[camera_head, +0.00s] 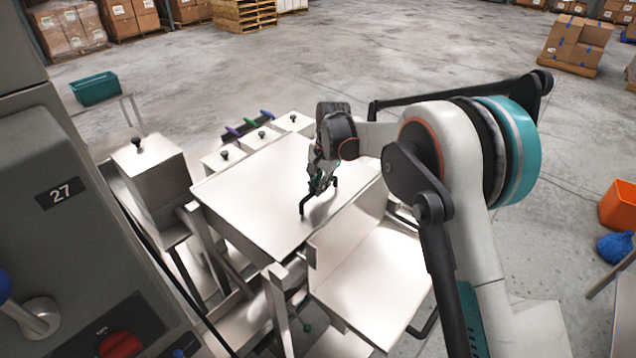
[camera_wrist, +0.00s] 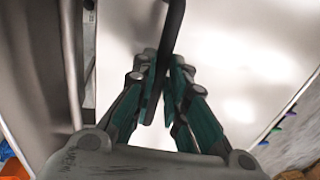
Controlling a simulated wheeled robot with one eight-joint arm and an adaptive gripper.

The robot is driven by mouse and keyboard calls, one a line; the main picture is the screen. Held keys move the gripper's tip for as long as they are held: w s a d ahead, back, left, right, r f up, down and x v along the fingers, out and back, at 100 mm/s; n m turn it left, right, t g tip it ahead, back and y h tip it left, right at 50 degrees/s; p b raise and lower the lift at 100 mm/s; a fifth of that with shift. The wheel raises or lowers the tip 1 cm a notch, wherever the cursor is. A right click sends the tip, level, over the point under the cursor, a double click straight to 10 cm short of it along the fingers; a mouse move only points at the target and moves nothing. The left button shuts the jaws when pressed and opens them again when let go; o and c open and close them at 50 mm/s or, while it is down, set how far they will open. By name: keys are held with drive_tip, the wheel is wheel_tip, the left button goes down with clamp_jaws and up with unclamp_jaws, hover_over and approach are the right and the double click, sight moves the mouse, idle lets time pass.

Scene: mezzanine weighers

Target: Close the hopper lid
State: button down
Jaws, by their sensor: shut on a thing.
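The hopper lid (camera_head: 245,200) is a broad, pale metal panel in the middle of the head view. It looks roughly level, but I cannot tell whether its edges are seated. A black bar handle (camera_head: 304,204) stands on its right part. My gripper (camera_head: 320,185) is at this handle, with its fingers shut on it. In the wrist view the dark handle (camera_wrist: 174,25) runs down between the teal-and-black fingers, and the bright lid (camera_wrist: 225,60) fills much of the background. The fingers hide part of the handle.
A metal chute (camera_head: 370,275) juts out in front of the lid. Small metal bins with black knobs (camera_head: 220,160) stand behind and left. A grey cabinet marked 27 (camera_head: 60,220) fills the left side. An orange bin (camera_head: 619,205) is at right. Open concrete floor lies beyond.

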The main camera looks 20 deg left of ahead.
drive_tip(key=shift+d+f, duration=0.1)
drive_tip(key=shift+f, duration=0.55)
drive_tip(key=shift+s, duration=0.1)
drive_tip(key=c, duration=1.6)
unclamp_jaws()
drive_tip(key=shift+f, duration=0.1)
wheel_tip(320, 180, up, 12)
drive_tip(key=d, duration=0.2)
drive_tip(key=shift+s+d, duration=0.2)
drive_tip(key=shift+s, duration=0.25)
